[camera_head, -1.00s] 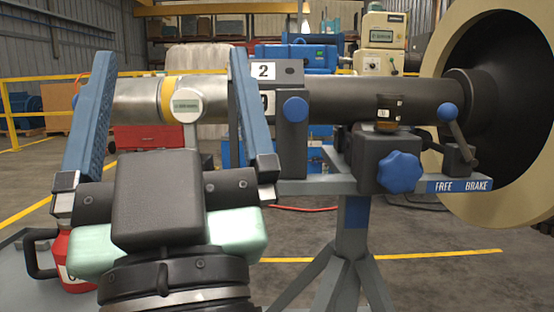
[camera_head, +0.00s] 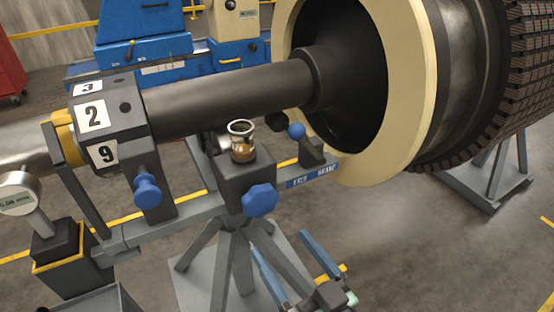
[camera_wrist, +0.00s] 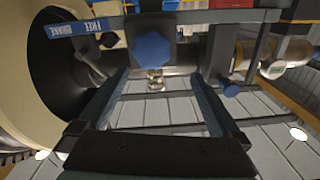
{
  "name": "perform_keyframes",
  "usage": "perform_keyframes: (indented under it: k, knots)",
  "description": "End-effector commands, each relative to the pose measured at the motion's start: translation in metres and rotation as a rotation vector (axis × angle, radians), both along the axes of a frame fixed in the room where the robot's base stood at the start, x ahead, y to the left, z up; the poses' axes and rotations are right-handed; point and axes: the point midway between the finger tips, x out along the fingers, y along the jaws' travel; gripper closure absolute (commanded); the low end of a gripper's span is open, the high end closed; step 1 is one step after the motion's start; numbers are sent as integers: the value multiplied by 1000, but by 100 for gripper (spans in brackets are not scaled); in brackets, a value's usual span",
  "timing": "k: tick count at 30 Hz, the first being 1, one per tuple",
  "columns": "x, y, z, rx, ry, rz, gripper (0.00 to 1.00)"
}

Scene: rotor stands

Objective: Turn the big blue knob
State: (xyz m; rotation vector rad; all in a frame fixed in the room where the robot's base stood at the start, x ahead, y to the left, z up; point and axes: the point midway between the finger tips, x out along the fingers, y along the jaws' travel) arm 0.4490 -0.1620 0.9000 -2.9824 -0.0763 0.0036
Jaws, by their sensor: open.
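The big blue knob (camera_head: 260,201) is star-shaped. It sits on the front of a dark block on the rotor stand in the head view, left of the FREE BRAKE label (camera_head: 311,178). It also shows upside down in the wrist view (camera_wrist: 153,49), near the top middle. My gripper (camera_head: 279,244) is low in the head view, below and in front of the knob. Its two blue fingers are apart with nothing between them. In the wrist view the fingers (camera_wrist: 160,77) point up toward the knob, one on either side below it, and do not appear to touch it.
A smaller blue knob (camera_head: 147,193) hangs left of the block. A blue ball lever (camera_head: 297,131) is to the right. A glass cup (camera_head: 242,143) tops the block. The dark shaft (camera_head: 230,98) runs to a large cream-rimmed rotor (camera_head: 415,80). The stand's legs spread below.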

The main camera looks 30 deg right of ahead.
Motion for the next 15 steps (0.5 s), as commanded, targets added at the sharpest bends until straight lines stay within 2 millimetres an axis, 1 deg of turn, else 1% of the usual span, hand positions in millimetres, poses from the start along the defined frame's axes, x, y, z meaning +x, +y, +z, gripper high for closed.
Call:
perform_keyframes:
  k: [1,3,7,11,15]
  knots:
    - [-8,-3,5,17,7,-8,0]
    - [-14,-5,2,30,8,-14,0]
    - [-15,-7,0,38,5,-17,0]
    - [0,-6,0,38,2,-16,0]
    - [27,-5,2,37,2,-14,0]
